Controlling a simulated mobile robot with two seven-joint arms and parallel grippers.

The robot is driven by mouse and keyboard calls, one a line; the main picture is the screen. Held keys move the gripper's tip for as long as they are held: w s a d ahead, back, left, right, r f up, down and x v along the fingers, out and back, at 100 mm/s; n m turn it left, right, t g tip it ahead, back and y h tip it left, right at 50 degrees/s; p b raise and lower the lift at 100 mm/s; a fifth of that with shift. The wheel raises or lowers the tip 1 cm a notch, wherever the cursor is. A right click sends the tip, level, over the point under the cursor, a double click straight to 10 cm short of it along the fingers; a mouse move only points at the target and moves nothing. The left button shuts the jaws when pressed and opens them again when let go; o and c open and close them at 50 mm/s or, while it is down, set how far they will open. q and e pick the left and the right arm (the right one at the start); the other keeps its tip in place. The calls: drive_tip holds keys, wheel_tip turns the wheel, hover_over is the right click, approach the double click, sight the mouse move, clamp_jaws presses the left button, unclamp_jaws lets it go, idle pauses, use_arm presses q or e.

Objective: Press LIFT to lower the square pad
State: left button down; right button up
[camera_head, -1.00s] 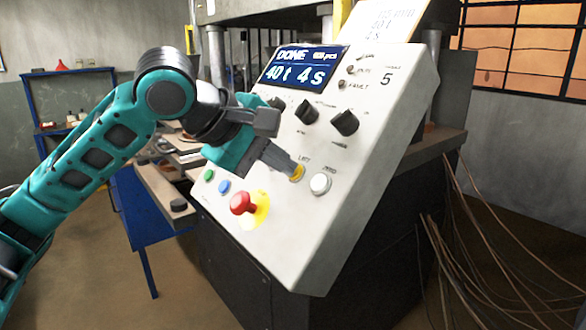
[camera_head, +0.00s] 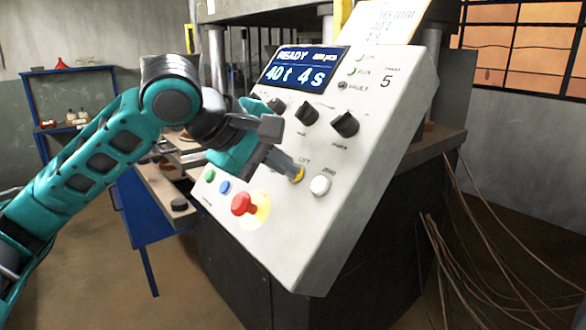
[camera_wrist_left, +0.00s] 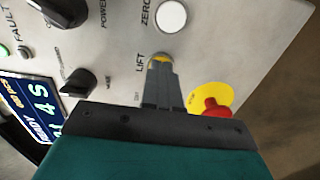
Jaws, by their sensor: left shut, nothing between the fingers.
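The yellow LIFT button (camera_head: 299,174) is on the sloped white control panel (camera_head: 330,235), left of the white ZERO button (camera_head: 320,185). My left gripper (camera_head: 296,171) is shut and empty, with its fingertips at the LIFT button and covering most of it. In the left wrist view the fingertips (camera_wrist_left: 159,66) overlap the yellow button (camera_wrist_left: 158,56) beside the word LIFT. I cannot tell whether the button is pressed in. The display (camera_head: 305,67) reads READY, 40 t, 4 s. The square pad cannot be made out. My right gripper is not in view.
A red emergency knob (camera_head: 242,204) on a yellow disc sits below left of LIFT. Blue (camera_head: 224,187) and green (camera_head: 210,175) buttons lie farther left. Dark rotary knobs (camera_head: 345,124) are above. Loose cables (camera_head: 470,230) hang at the right.

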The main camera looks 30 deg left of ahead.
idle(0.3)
use_arm(q)
drive_tip(key=shift+p+v, duration=0.55)
drive_tip(key=shift+v, duration=0.75)
drive_tip(key=shift+p+v, duration=0.45)
drive_tip(key=shift+v, duration=2.25)
drive_tip(key=shift+f, duration=0.1)
